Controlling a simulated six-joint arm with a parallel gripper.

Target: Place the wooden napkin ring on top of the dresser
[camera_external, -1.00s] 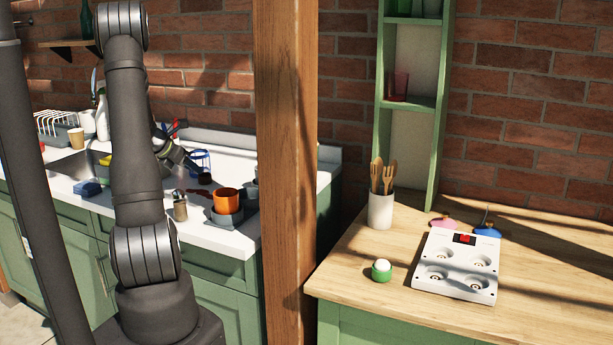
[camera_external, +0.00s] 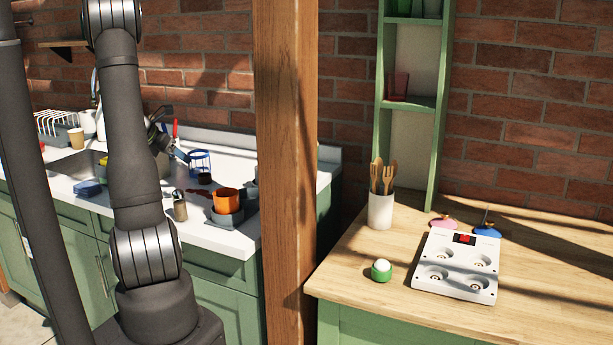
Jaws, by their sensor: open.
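I cannot pick out the wooden napkin ring with certainty. The green dresser with a pale wooden top (camera_external: 345,290) stands at the right, beyond a wooden post. My gripper (camera_external: 172,144) is over the white counter at the left, beside the blue wire holder. It is open, and my arm hides part of it. I see nothing held in it, though the fingers are small and overlap coloured things behind.
The counter holds an orange pot (camera_external: 227,201), a small shaker (camera_external: 180,208) and a blue wire holder (camera_external: 200,162). The post (camera_external: 287,170) stands between. The dresser's front left is clear.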

